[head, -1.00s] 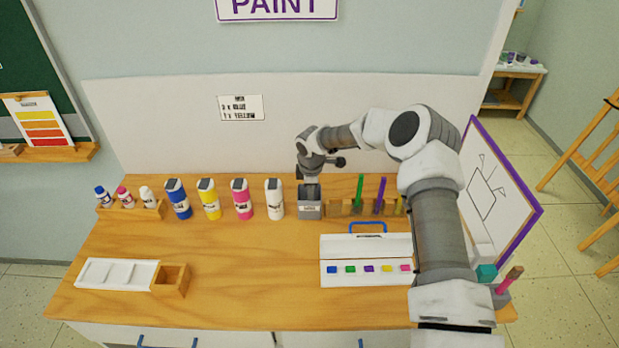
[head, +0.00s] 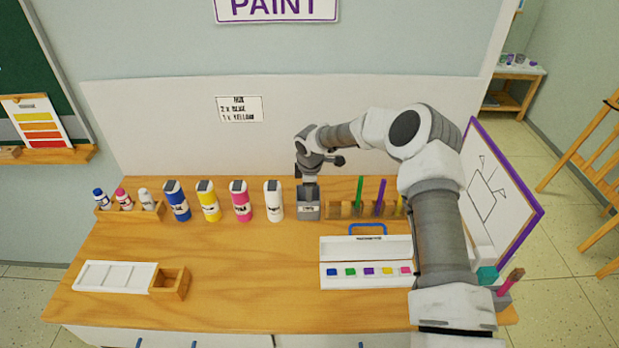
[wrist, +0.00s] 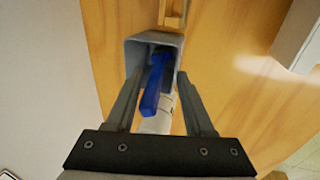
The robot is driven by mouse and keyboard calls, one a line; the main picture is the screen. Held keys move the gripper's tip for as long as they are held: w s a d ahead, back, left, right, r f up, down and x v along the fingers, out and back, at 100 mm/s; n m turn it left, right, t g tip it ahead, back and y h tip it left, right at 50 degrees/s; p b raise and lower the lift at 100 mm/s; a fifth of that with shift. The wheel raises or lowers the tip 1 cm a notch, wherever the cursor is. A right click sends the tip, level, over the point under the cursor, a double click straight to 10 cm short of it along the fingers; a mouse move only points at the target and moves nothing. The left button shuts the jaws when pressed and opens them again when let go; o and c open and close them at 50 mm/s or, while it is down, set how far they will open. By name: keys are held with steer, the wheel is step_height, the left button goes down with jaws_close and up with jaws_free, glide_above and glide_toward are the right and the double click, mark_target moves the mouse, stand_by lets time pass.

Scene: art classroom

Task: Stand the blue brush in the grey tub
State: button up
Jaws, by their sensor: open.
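The grey tub (head: 308,209) stands at the back of the table; its square rim also shows in the wrist view (wrist: 131,52). The blue brush (wrist: 151,98) has its far end inside the tub and leans, with its near end reaching over the labelled wall toward the camera. My gripper (wrist: 160,92) is open above the tub, one finger on each side of the brush, with gaps between the fingers and the brush. In the head view my gripper (head: 309,183) is just over the tub and the brush cannot be made out.
A wooden rack (head: 346,210) with green and purple brushes stands right of the tub. A white paint bottle (head: 273,201) stands close on its left. A white paint box (head: 366,247) with a blue handle lies in front. The table's middle left is clear.

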steer(key=b+v, duration=0.1)
steer(key=v, duration=1.6)
steer(key=shift+s, duration=0.1)
steer(key=s+d+r+m+h, duration=0.1)
steer(key=s+d+r+m, duration=0.2)
steer(key=s+r, duration=0.25)
steer(key=s+d+r+m+t+h, duration=0.1)
steer(key=s+d+r+m, duration=0.25)
steer(key=s, duration=0.35)
steer(key=s+d+r+m, duration=0.2)
steer(key=s+d+r, duration=0.1)
steer(key=s+r, duration=0.3)
steer(key=s+d+m+t+y, duration=0.1)
steer(key=s+m, duration=0.3)
steer(key=s, duration=0.5)
steer(key=s+d+r+m, duration=0.1)
steer(key=s+d+m, duration=0.2)
steer(key=s, duration=0.7)
steer(key=shift+d+m+t+y, duration=0.15)
steer(key=shift+m+t+y, duration=0.25)
steer(key=shift+m, duration=0.85)
